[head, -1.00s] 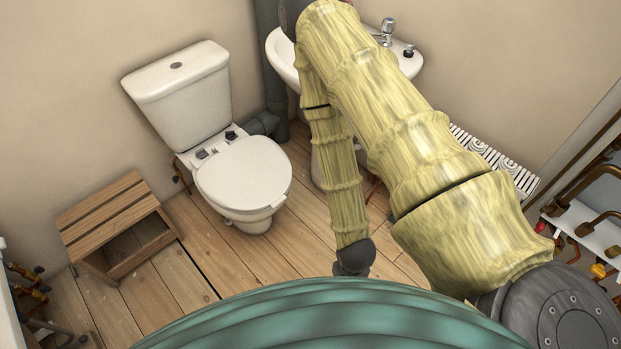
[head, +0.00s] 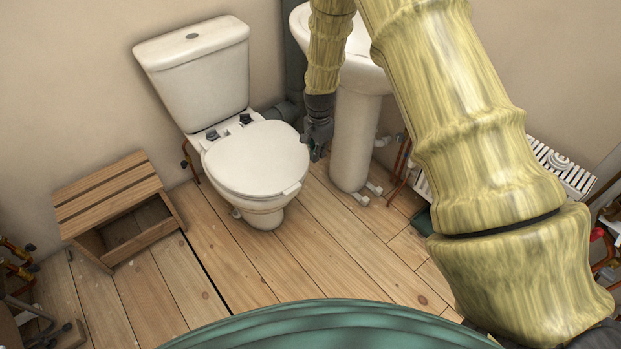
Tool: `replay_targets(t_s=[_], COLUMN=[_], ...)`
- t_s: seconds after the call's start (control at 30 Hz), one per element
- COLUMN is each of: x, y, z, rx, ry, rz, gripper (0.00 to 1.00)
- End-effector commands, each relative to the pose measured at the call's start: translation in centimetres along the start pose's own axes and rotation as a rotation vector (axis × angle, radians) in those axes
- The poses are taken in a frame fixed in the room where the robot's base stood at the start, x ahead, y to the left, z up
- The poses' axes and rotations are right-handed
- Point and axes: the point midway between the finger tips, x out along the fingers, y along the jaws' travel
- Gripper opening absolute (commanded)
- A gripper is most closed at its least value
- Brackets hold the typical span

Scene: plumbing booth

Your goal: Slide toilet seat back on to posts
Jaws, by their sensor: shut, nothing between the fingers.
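The toilet seat (head: 257,158), a white closed lid and ring, lies on the toilet bowl (head: 262,214) left of the middle in the head view. Two dark posts (head: 229,128) stick up at the back of the bowl, in front of the cistern (head: 197,75). From this angle I cannot tell how the seat's back edge sits against the posts. My gripper (head: 316,150) hangs pointing down just right of the seat, between the toilet and the basin pedestal. It is shut and empty. I cannot tell whether it touches the seat.
The basin pedestal (head: 356,140) stands close to the right of my gripper. A slatted wooden box (head: 112,200) stands on the floor to the left. A white radiator (head: 560,165) is at the right wall. The plank floor (head: 290,255) in front of the toilet is clear.

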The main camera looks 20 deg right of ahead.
Motion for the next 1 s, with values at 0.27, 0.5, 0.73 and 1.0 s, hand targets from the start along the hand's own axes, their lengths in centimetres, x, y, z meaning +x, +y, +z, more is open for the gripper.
replay_targets(t_s=[0.27,0.5,0.73,1.0], x=[3.4,7.3,9.8,9.8], y=[0.1,0.1,0.0,0.1], z=[0.1,0.0,1.0,3.6], rx=[0.004,0.002,0.0,0.001], ry=[-0.002,-0.002,-0.001,-0.001], rz=[0.003,0.003,0.0,0.001], gripper=[0.0,0.0,0.0,0.0])
